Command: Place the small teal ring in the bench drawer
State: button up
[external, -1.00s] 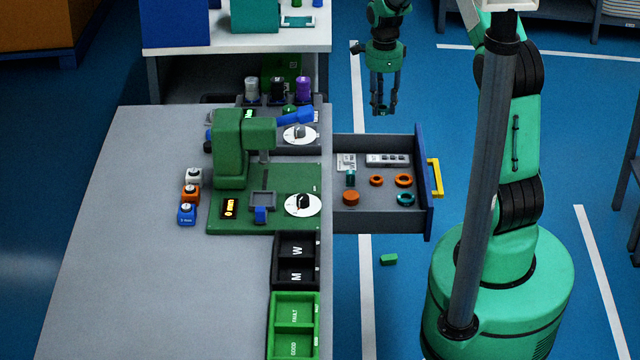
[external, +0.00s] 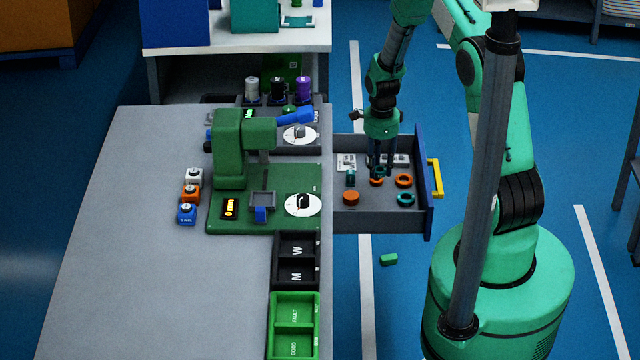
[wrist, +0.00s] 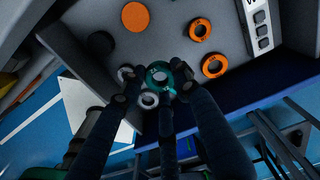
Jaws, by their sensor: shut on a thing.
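My gripper (external: 380,172) points down over the open bench drawer (external: 385,218), its fingertips near the small orange ring (external: 377,181). It is shut on the small teal ring (wrist: 159,76), which shows between the fingertips in the wrist view. In the external view the fingers largely hide the held ring. I cannot tell whether it touches the drawer floor. A separate teal ring (external: 405,199) lies at the drawer's front right.
The drawer also holds an orange disc (external: 351,198), another orange ring (external: 404,180), a small dark-teal piece (external: 350,178) and pale parts at the back. The yellow handle (external: 436,178) is on the right.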

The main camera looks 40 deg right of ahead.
send_over(376, 201)
jog(key=shift+f+b, duration=0.45)
jog(key=shift+f, duration=2.6)
jog(key=shift+f+b, duration=0.3)
jog(key=shift+f, duration=1.6)
jog(key=shift+f, duration=0.15)
jog(key=o, duration=0.8)
notch_tip(376, 201, up, 12)
jog(key=shift+r+p, duration=0.15)
jog(key=shift+p, duration=0.75)
